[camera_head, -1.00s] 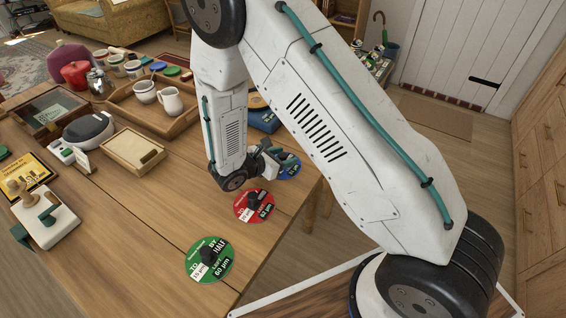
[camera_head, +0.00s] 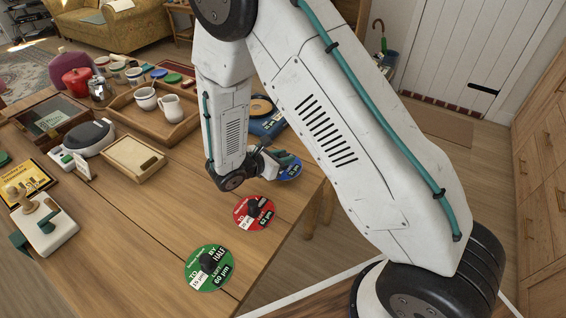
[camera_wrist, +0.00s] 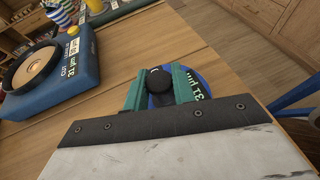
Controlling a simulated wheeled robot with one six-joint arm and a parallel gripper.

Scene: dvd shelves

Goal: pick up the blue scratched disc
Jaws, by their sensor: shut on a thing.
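The blue disc (camera_head: 290,171) lies at the right edge of the wooden table, partly hidden by my gripper (camera_head: 276,157). In the wrist view the blue disc (camera_wrist: 194,79) has white print and a round black knob (camera_wrist: 158,82) on it. My gripper (camera_wrist: 158,92) has its two green fingers shut on this knob, one on each side. I cannot tell whether the disc is clear of the table. A red disc (camera_head: 241,217) and a green disc (camera_head: 194,281), each with a dark knob, lie nearer on the table.
A blue box-like device with a round tan top (camera_wrist: 34,68) stands left of my gripper in the wrist view. A wooden tray (camera_head: 185,128) with a white jug (camera_head: 171,108) stands farther left. The table (camera_head: 130,235) is bare left of the green disc.

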